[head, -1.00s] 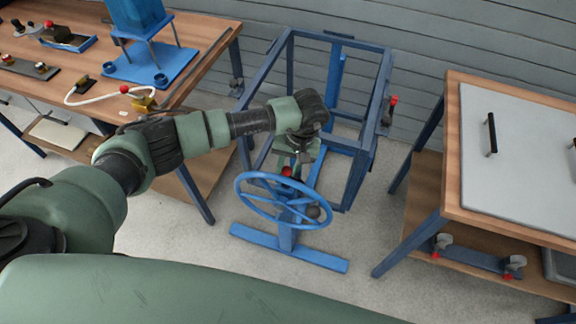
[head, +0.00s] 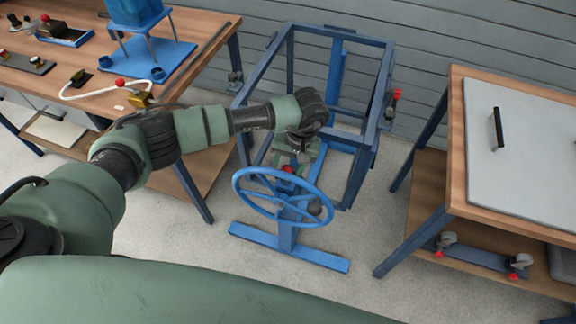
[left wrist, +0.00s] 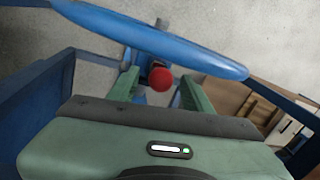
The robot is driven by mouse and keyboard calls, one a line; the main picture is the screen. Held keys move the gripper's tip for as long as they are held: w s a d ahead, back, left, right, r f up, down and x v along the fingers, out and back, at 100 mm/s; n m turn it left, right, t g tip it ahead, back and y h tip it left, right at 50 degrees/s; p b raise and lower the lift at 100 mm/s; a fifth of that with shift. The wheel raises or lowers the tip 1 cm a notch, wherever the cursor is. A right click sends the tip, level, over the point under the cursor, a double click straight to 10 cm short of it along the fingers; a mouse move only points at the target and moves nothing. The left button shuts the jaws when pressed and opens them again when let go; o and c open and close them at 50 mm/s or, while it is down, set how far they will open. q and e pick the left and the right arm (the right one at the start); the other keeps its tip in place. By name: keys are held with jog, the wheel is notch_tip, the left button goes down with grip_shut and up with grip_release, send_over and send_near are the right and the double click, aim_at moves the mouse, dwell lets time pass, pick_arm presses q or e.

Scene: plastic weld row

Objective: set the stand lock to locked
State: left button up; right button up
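A blue stand with a spoked blue handwheel (head: 240,190) stands on the floor in the middle of the head view. A small red knob (head: 287,169) shows at the wheel's far rim. It may be the stand lock's handle; its setting cannot be read. My left gripper (head: 297,157) is just above and behind the wheel. In the left wrist view the red knob (left wrist: 160,79) appears between the two green fingers, which are apart. Contact with it cannot be made out. The wheel's rim (left wrist: 150,40) crosses that view beyond the fingers. My right gripper is out of view.
A blue frame (head: 377,110) stands close behind the wheel, with a red-tipped lever (head: 396,95) on its right side. A wooden bench (head: 215,60) is at left, and a table (head: 456,150) with a grey panel at right. Bare floor lies around the stand's base.

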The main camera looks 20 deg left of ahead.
pick_arm(q)
notch_tip(320, 180, up, 8)
jog(key=d, duration=0.1)
jog(key=shift+w+d+f+b, duration=0.15)
jog(key=shift+d+f+b, duration=0.05)
jog(key=shift+b, duration=0.2)
dwell(0.4)
